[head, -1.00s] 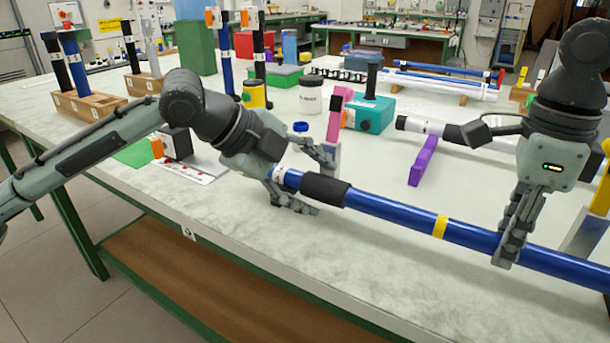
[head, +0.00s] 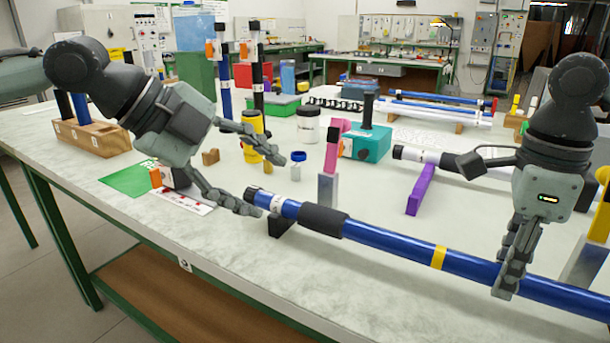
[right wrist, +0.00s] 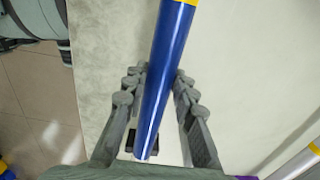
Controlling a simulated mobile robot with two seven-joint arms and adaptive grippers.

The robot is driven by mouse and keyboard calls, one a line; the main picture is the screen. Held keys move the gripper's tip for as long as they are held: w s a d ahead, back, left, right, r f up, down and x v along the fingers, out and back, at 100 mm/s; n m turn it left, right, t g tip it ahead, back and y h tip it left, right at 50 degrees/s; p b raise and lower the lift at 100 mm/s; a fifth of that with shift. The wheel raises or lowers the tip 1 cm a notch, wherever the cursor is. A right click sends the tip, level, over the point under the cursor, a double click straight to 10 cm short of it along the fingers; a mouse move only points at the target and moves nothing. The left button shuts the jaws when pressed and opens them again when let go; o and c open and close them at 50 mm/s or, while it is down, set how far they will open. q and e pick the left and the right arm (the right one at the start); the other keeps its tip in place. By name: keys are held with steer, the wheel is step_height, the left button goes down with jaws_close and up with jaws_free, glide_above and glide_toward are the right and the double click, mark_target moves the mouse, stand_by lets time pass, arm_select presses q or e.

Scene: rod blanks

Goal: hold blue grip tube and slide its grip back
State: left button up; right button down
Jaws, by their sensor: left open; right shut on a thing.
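The blue grip tube (head: 385,239) lies slanted across the front of the bench, with a white label near its left end and a yellow band (head: 439,257) further right. Its black grip (head: 324,221) sits around the tube a little in from the left end. My right gripper (head: 508,272) is shut on the tube right of the yellow band; in the right wrist view the tube (right wrist: 168,60) runs between its fingers (right wrist: 160,88). My left gripper (head: 268,186) is open and empty, just off the tube's left end.
A dark support block (head: 280,226) is under the tube's left end. A white tube (head: 430,157) lies further back. The bench's front edge is close to the tube.

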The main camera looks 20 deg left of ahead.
stand_by(0.4)
steer(key=c, duration=1.2)
jaws_free()
steer(key=shift+o, duration=0.2)
